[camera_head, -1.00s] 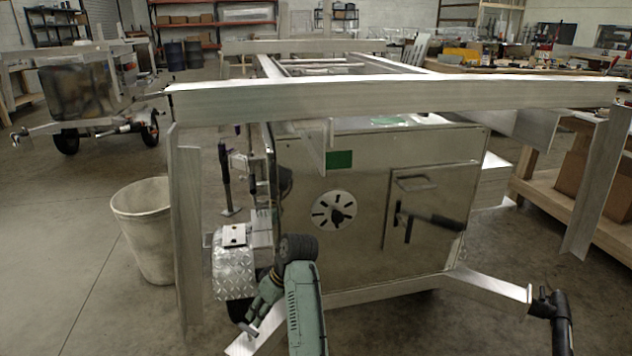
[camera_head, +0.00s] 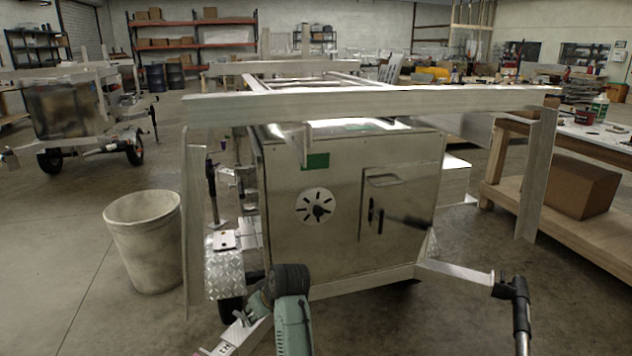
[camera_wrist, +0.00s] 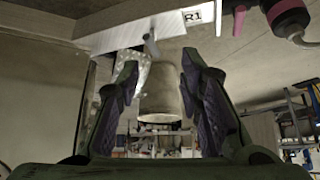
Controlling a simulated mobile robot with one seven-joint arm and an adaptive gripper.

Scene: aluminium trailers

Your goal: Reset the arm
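My gripper (camera_wrist: 158,95) shows in the wrist view with its two dark fingers spread wide. It is open, with nothing between the fingertips except the distant bin behind. In the head view my green arm (camera_head: 292,325) rises from the bottom middle, in front of the aluminium trailer (camera_head: 345,215). The arm bends left at a dark joint, and its end is small and partly hidden there. A metal beam with an R1 label (camera_wrist: 150,28) crosses the top of the wrist view.
A pale bin (camera_head: 143,240) stands left of the trailer. A wooden bench (camera_head: 555,220) with a cardboard box (camera_head: 578,184) is at right. Another trailer (camera_head: 75,108) stands at far left. Bare floor (camera_head: 60,260) is clear at left.

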